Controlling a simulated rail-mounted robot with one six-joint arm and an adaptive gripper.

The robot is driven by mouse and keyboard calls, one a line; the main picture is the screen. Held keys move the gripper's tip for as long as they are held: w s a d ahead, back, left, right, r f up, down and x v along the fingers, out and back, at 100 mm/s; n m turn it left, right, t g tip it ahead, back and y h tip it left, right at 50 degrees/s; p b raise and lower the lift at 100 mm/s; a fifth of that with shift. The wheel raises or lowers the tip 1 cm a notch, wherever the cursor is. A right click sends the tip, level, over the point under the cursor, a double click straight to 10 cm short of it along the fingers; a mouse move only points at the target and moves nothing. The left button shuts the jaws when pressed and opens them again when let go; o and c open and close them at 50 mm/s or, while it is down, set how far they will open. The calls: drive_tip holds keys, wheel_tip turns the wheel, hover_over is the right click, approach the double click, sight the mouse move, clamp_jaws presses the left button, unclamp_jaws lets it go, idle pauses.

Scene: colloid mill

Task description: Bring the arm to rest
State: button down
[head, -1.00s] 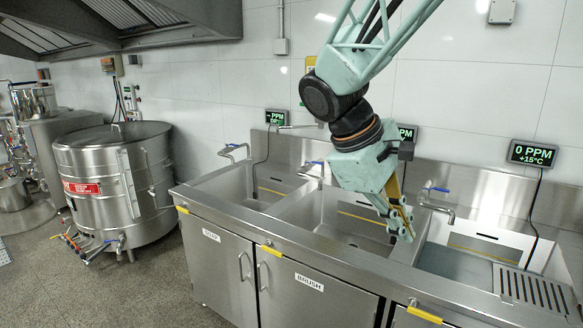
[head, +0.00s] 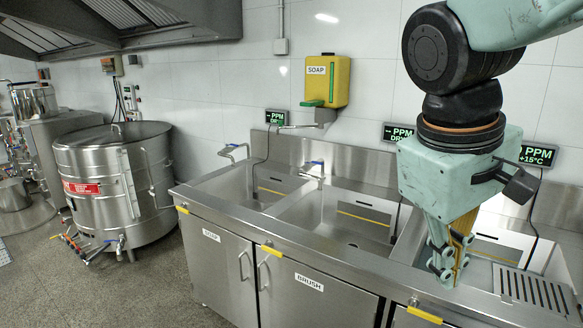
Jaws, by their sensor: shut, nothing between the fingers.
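My gripper (head: 449,280) is at the right of the head view, pointing down, its fingers shut with nothing between them. It hangs in front of the right sink basin (head: 490,252), close to the front rim of the counter in the picture. Whether it touches the rim cannot be told. My wrist and forearm come in from the top right and hide part of the wall, the right tap and part of the right display.
A steel sink counter (head: 290,232) with left (head: 225,187) and middle (head: 325,215) basins runs below my arm. A yellow soap dispenser (head: 327,82) hangs on the wall. A drain grate (head: 535,292) is at right. A large steel vat (head: 118,180) stands left, with open floor in front.

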drive_tip(key=s+a+m+t+y, duration=0.2)
drive_tip(key=s+a+m, duration=0.1)
drive_tip(key=s, duration=0.9)
drive_tip(key=shift+s+f+m+y, duration=0.3)
drive_tip(key=shift+s+f+m, duration=0.1)
drive_tip(key=shift+m, duration=0.2)
drive_tip(key=shift+a, duration=0.1)
